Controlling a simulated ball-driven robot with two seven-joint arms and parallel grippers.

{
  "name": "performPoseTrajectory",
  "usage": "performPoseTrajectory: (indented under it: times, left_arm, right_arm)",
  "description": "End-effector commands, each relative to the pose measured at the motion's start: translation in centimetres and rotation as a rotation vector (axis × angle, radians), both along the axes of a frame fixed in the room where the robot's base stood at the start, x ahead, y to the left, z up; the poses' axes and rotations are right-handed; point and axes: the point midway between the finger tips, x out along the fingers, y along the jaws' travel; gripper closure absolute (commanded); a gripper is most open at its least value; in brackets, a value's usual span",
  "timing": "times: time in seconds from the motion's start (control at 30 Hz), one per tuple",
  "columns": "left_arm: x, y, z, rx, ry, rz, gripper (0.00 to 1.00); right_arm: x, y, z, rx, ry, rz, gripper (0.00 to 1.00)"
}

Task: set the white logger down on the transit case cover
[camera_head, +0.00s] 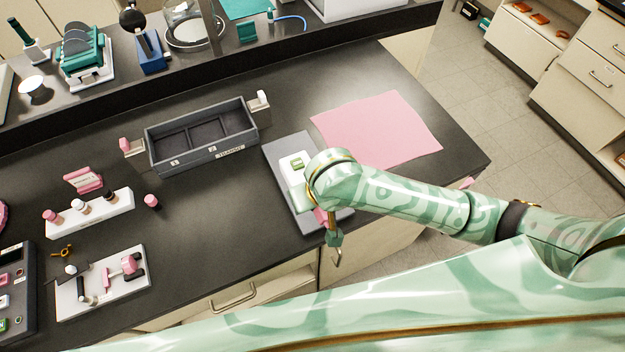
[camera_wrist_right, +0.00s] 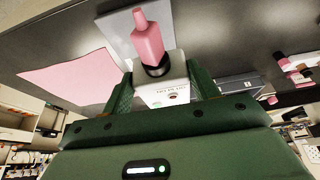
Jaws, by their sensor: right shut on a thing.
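The white logger (camera_head: 296,172), with a green display, is over the grey transit case cover (camera_head: 283,149), which lies flat on the bench. My right gripper (camera_wrist_right: 165,88) is shut on the logger, with a dark green finger on each side of its white body (camera_wrist_right: 172,78). A pink plug-like part (camera_wrist_right: 148,40) stands out from the logger in the wrist view. The cover also shows behind it in the wrist view (camera_wrist_right: 115,28). My right wrist hides part of the logger and cover in the head view. I cannot tell whether they touch. My left gripper is not in view.
The open grey transit case (camera_head: 165,164) stands to the left of the cover. A pink cloth (camera_head: 375,130) lies to the right. A white rack with small bottles (camera_head: 90,213) and a white tray (camera_head: 105,290) are farther left. The bench's front edge is close to the cover.

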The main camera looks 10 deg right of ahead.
Motion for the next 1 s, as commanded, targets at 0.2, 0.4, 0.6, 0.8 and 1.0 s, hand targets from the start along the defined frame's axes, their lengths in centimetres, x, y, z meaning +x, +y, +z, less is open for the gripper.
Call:
performPoseTrajectory:
  times: [0.2, 0.4, 0.6, 0.8, 1.0]
  left_arm:
    - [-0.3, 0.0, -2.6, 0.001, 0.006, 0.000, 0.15]
    - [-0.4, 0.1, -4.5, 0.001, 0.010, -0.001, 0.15]
    - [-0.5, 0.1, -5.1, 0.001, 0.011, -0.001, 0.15]
    - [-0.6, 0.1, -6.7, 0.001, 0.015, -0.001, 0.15]
    - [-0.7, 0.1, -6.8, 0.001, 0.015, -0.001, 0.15]
  right_arm:
    - [5.2, -1.2, -2.7, -0.002, -0.002, -0.003, 0.67]
    - [7.9, -1.8, -6.2, -0.002, 0.000, -0.001, 0.67]
    - [9.2, -2.0, -7.4, 0.000, -0.001, 0.000, 0.67]
    - [9.9, -2.2, -10.5, -0.001, 0.001, 0.001, 0.67]
    - [9.9, -2.2, -11.3, 0.001, -0.003, 0.001, 0.67]
